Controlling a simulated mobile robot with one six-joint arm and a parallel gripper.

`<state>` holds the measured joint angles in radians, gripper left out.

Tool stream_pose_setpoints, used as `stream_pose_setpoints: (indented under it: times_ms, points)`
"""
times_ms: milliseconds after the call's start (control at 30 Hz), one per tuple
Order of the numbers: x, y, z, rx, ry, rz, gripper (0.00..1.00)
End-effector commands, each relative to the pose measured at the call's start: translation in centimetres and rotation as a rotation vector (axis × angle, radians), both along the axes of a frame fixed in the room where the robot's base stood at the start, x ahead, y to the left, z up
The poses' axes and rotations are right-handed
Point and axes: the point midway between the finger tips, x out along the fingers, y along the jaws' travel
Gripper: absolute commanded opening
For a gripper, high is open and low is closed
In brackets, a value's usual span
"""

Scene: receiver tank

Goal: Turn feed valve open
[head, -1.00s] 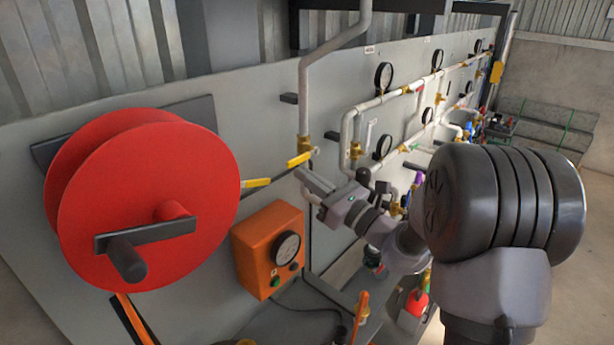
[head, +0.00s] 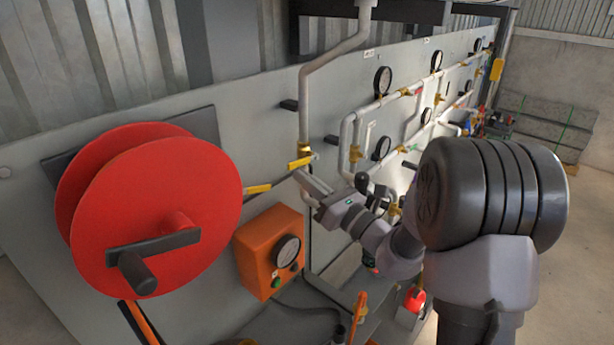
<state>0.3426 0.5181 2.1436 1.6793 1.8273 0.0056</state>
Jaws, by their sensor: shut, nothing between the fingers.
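A brass valve (head: 304,149) with a yellow lever (head: 300,163) sits at the foot of a grey vertical pipe on the panel. The lever sticks out to the left, roughly across the pipe. No readable label tells which one is the feed valve. My gripper (head: 298,174) is shut and empty. Its fingertips are just below the upper lever and right of the lower one. I cannot tell whether they touch the upper lever.
A large red reel (head: 165,215) with a crank stands out at the left. An orange gauge box (head: 258,260) is below the levers. White pipes (head: 345,140) and several gauges run along the panel to the right. A shelf (head: 285,328) with tools lies below.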

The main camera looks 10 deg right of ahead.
Motion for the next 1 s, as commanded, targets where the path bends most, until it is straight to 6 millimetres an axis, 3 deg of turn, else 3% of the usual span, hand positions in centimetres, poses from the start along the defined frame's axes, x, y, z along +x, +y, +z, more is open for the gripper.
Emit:
stream_pose_setpoints:
  times_ms: [200, 1000]
  points:
    - [-0.1, 0.2, 2.3, 0.138, 0.100, -0.001, 0.00]
    - [0.9, -1.2, 7.3, 0.754, 0.545, -0.002, 0.00]
